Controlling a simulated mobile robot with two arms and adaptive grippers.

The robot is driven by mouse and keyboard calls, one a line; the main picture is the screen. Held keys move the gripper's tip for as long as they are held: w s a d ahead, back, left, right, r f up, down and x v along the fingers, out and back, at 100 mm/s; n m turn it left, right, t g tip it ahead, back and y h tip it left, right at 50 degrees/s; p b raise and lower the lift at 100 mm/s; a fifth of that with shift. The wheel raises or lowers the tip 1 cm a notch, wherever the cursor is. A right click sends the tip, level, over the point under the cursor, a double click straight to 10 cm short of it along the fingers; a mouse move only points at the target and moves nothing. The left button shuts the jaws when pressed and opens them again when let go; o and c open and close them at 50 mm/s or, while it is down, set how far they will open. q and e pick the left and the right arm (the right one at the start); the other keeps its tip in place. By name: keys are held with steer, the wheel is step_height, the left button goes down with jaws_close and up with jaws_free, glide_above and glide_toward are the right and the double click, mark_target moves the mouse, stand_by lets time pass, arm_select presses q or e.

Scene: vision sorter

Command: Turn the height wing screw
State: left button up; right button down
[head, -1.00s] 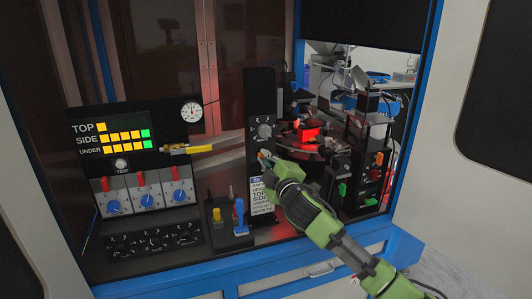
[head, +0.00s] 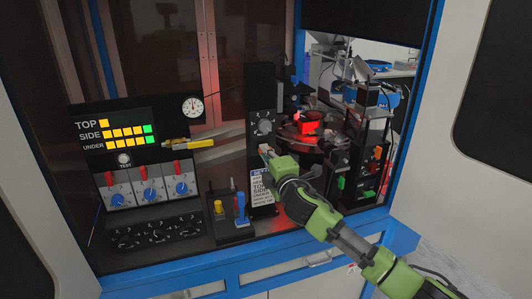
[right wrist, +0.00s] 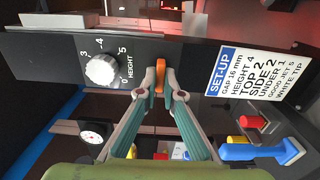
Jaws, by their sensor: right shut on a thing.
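The height wing screw (right wrist: 160,76) is orange and sits on the black column, between the height dial and the set-up card in the right wrist view. My right gripper (right wrist: 154,88) is shut on it, with a fingertip on each side. In the head view my right gripper (head: 266,152) is at the column front, below the dial, and hides most of the screw. The height dial (right wrist: 102,70) is a silver knob with numbers around it; its exact setting is hard to read. My left gripper is not in view.
The set-up card (right wrist: 262,76) lists height 4. A blue lever (head: 240,208) and a yellow knob (head: 218,207) stand left of my right arm. A panel with blue knobs (head: 149,194) is further left. A red-lit turntable (head: 300,140) is behind at the right.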

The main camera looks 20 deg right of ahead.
steer(key=c, duration=2.2)
jaws_free()
steer(key=shift+w, duration=0.1)
steer(key=s, duration=1.2)
steer(key=shift+d, duration=0.25)
